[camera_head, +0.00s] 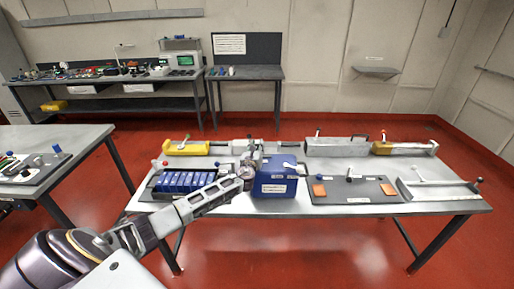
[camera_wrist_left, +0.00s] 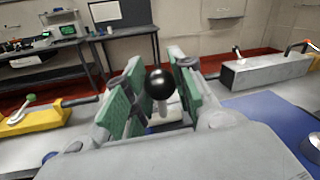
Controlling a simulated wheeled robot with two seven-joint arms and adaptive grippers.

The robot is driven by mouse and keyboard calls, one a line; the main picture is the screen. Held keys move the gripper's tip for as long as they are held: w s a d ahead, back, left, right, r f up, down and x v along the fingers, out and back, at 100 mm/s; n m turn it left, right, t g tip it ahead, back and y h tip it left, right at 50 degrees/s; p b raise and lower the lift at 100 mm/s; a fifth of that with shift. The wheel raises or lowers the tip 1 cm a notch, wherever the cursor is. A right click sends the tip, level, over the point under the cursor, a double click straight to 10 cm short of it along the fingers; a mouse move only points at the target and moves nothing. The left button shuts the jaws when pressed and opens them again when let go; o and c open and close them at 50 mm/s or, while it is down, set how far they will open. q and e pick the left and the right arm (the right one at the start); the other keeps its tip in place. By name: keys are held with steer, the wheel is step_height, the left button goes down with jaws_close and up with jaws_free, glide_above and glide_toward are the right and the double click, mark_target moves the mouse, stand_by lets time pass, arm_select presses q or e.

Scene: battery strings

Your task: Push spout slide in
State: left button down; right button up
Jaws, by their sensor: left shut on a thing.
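My left gripper (camera_head: 253,152) reaches in over the blue box (camera_head: 277,187), near its back left corner. In the left wrist view its green finger pads (camera_wrist_left: 153,97) stand on both sides of a black ball knob (camera_wrist_left: 159,84). The gripper is shut on this knob, which sits on a short pale stem. A pale surface shows below the stem. The fingers and wrist hide most of the part that carries the knob, so I cannot tell how far any slide is in. My right gripper is not in view.
On the table are a rack of blue cells (camera_head: 187,182), a yellow fixture (camera_head: 186,147), a long grey box (camera_head: 336,147), a yellow-and-grey fixture (camera_head: 405,148), a dark board with orange pads (camera_head: 352,190) and a grey tray (camera_head: 440,190). The front right tabletop is clear.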

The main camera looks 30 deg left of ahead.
arm_select(q)
steer(key=shift+d, duration=0.1)
steer(key=shift+w+d, duration=0.6)
steer(key=shift+d, duration=0.4)
steer(key=shift+w+d, duration=0.6)
steer(key=shift+d, duration=0.35)
steer(key=c, duration=1.1)
jaws_free()
steer(key=shift+c, duration=0.2)
steer(key=shift+s, duration=0.15)
steer(key=shift+s+d, duration=0.1)
steer(key=shift+s, duration=0.05)
steer(key=shift+v, duration=5.65)
